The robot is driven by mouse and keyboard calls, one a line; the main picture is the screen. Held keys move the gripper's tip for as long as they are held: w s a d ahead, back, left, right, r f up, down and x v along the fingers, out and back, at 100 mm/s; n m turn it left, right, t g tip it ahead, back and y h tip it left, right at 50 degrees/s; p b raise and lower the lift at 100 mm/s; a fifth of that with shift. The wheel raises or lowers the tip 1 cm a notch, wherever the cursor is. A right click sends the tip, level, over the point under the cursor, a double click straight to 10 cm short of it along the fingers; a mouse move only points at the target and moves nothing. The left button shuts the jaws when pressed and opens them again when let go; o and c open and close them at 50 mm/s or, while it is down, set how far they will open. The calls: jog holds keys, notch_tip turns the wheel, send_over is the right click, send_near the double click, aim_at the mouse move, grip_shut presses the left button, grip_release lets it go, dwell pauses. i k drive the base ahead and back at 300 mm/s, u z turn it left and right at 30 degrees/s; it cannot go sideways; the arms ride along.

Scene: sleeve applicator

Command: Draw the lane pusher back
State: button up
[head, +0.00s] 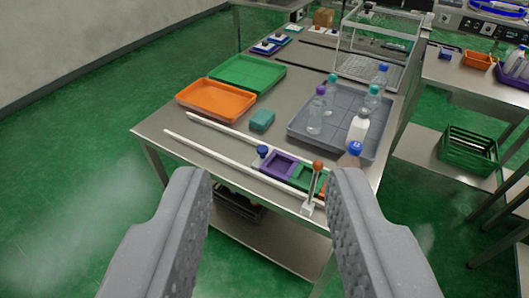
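My gripper (272,176) is open and empty, its two grey fingers spread wide in the foreground. Beyond it, two white rails (205,149) form a lane along the near edge of the steel table. At the lane's right end stands an upright metal piece with an orange knob (317,166). A small block with a blue knob (262,152) stands farther left in the lane. Between them lie a purple square tray (280,165) and a green one (303,177). I cannot tell for certain which knobbed piece is the lane pusher. The gripper appears apart from both.
Behind the lane are an orange tray (216,98), a green tray (248,72), a teal block (262,120) and a grey tray (298,122) with several bottles. A clear case (379,42) stands farther back. The lane's left part is clear.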

aim_at(263, 151)
jog(key=z, duration=0.05)
jog(key=k, duration=0.6)
jog(key=u, duration=0.7)
jog(key=i, duration=1.7)
jog(key=z, duration=0.5)
